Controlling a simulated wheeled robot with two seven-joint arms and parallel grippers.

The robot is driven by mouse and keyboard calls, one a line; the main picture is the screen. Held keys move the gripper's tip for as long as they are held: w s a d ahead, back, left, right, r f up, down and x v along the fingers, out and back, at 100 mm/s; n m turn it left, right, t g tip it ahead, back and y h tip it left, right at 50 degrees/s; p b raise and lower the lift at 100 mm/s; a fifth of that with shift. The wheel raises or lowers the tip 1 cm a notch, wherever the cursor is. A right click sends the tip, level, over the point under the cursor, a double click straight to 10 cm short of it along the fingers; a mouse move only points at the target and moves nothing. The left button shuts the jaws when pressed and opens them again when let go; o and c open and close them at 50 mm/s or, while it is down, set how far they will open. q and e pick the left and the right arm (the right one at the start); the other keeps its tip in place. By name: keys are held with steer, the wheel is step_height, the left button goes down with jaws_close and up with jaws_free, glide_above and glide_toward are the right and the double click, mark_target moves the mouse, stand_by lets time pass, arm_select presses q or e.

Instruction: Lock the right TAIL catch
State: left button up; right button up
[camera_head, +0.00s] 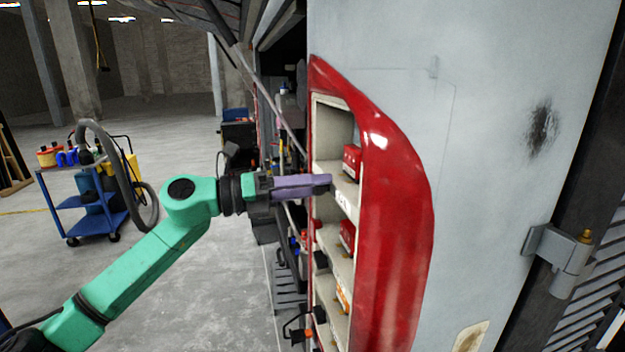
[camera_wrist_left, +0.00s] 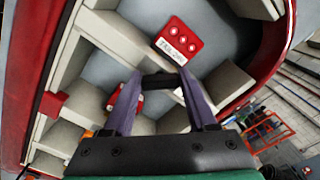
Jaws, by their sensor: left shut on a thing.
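My left gripper (camera_head: 322,184) reaches into an open shelved compartment with a red curved frame (camera_head: 398,215). In the left wrist view its purple fingers (camera_wrist_left: 160,88) are closed on a dark bar-shaped piece (camera_wrist_left: 159,80), which looks like a catch handle; whether it is the right TAIL catch I cannot tell. A red box (camera_wrist_left: 178,42) with a white label and round marks sits just beyond the fingertips; the label seems to read TAIL. In the head view a red box (camera_head: 352,163) stands on the upper shelf. The fingers hide part of the shelf edge. My right gripper is not in view.
Lower shelves hold another red box (camera_head: 347,238); dark handles (camera_head: 321,263) stick out at the left edge. A grey panel with a hinge (camera_head: 558,258) lies to the right. A blue cart (camera_head: 92,195) stands far left. Open floor lies between.

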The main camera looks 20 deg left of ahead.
arm_select(q)
steer(key=shift+w+a+f+n+p, duration=0.1)
steer(key=shift+n+p, duration=2.45)
steer(key=shift+n, duration=1.95)
steer(key=o, duration=1.4)
steer(key=shift+f, duration=0.1)
steer(key=shift+c, duration=0.2)
steer(key=shift+a, duration=0.1)
